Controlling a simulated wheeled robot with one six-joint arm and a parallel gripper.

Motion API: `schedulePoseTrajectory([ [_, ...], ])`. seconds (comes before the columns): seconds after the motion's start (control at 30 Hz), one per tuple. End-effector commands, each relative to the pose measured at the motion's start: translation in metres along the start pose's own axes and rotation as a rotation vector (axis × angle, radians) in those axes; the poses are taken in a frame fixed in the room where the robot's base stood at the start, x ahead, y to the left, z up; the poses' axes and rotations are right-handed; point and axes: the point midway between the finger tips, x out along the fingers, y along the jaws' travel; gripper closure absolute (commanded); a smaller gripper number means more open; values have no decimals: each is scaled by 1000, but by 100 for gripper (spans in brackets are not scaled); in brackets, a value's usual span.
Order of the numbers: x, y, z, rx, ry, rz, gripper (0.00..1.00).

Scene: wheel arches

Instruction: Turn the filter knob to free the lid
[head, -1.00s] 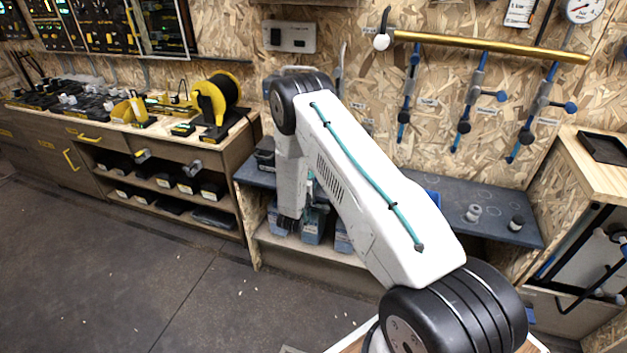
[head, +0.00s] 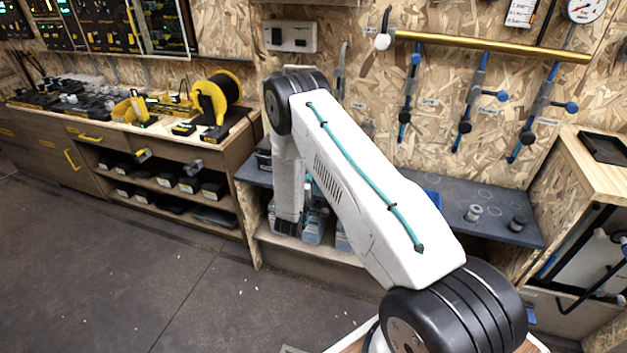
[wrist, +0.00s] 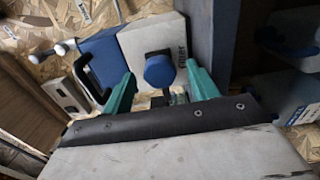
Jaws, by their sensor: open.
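In the wrist view, a round blue knob (wrist: 159,71) sits on a pale box (wrist: 138,38) with the word "Filter" printed beside the knob. My gripper (wrist: 160,75) has two green fingers spread apart, one on each side of the knob. The gap between the fingers and the knob looks clear, so the gripper is open and holds nothing. A blue panel (wrist: 97,57) lies left of the pale box; I cannot tell whether it is the lid. In the head view my arm hides the gripper and the knob.
In the head view a dark shelf (head: 462,205) with small grey cylinders runs below a brass pipe (head: 490,46) with hanging blue-handled valves. A wooden workbench (head: 170,132) with a yellow reel (head: 208,103) stands left. The floor (head: 120,270) in front is clear.

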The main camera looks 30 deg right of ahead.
Motion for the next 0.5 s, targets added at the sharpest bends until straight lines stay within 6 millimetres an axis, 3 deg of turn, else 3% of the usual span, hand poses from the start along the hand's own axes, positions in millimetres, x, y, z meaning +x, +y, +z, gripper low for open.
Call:
schedulePoseTrajectory([
  [0.3,-52,0,-2,-2,4,0,41],
  [0.5,-60,0,-1,0,2,0,41],
])
